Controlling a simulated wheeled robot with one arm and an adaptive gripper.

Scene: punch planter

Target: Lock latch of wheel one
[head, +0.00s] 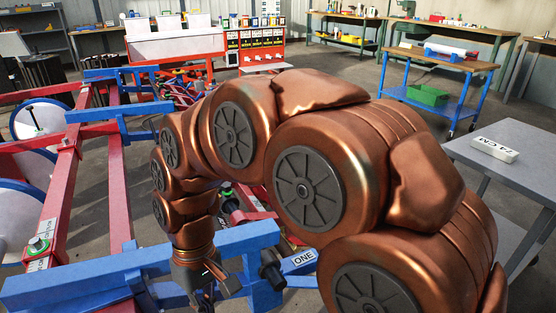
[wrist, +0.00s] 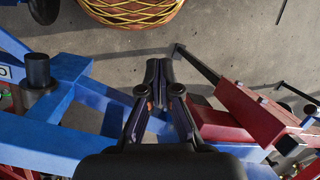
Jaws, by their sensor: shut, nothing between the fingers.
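My copper arm reaches down over the planter frame in the head view. My gripper (head: 204,292) is low beside the blue beam (head: 140,268). In the wrist view my gripper (wrist: 157,78) is shut and empty, pointing down between blue and red frame parts. A label reading ONE (head: 304,259) is on the blue part at right of the gripper. In the wrist view a thin black lever (wrist: 196,62) rises from a red block (wrist: 240,104) just right of the fingertips, apart from them. I cannot tell for certain whether this lever is the latch.
A dark post (wrist: 38,72) stands on the blue frame at left. A rounded orange object with a yellow criss-cross pattern (wrist: 130,12) lies beyond the fingertips. A grey table (head: 520,165) and a blue cart (head: 440,98) stand at right. Bare floor lies between them.

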